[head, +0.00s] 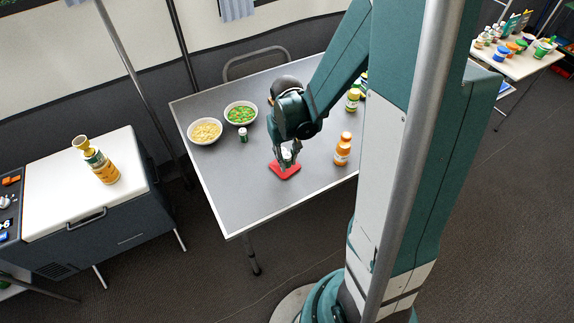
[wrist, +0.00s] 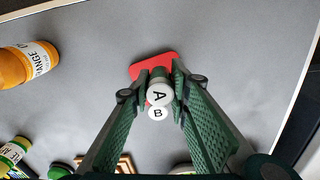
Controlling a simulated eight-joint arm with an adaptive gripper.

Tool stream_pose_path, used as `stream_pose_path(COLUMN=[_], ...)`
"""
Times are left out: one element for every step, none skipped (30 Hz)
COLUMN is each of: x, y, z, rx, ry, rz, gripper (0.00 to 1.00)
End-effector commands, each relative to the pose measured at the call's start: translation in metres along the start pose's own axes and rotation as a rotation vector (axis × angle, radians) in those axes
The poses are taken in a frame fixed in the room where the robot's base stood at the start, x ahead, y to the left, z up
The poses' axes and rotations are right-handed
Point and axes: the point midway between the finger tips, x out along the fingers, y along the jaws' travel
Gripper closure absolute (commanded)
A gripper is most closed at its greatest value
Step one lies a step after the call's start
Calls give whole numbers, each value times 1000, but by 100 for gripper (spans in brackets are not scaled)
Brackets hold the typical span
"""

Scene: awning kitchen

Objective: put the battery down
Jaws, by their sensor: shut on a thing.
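My gripper (head: 286,160) points down over the grey table and is shut on a small white-topped thing, which I take to be the battery (head: 287,154). In the wrist view the battery (wrist: 159,93) shows a round white face marked A between the fingertips of my gripper (wrist: 160,84). A smaller white round face marked B (wrist: 157,113) shows just below it; I cannot tell whether it is part of the same thing. A flat red pad (head: 284,172) lies under the fingertips. The battery's lower end is hidden, so I cannot tell whether it touches the pad.
An orange bottle (head: 342,149) stands right of the pad, with a yellow-green bottle (head: 353,101) behind it. A yellow-filled bowl (head: 205,131), a green-filled bowl (head: 241,113) and a small green-and-white jar (head: 243,135) stand at the back left. The table's front left is clear.

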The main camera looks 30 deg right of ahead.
Motion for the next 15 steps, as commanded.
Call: stream_pose_path(x=[6,10,14,17,20,24,26,28,30,32,32,33,33,33,33], y=[0,0,0,0,0,0,0,0,0,0,0,0,0,0,0], z=[-1,0,0,0,0,0,0,0,0,0,0,0,0,0,0], rx=[0,0,0,0,0,0,0,0,0,0,0,0,0,0,0], ry=[0,0,0,0,0,0,0,0,0,0,0,0,0,0,0], rz=[0,0,0,0,0,0,0,0,0,0,0,0,0,0,0], gripper=[97,97,97,97,97,97,97,97,97,97,97,97,97,97,97])
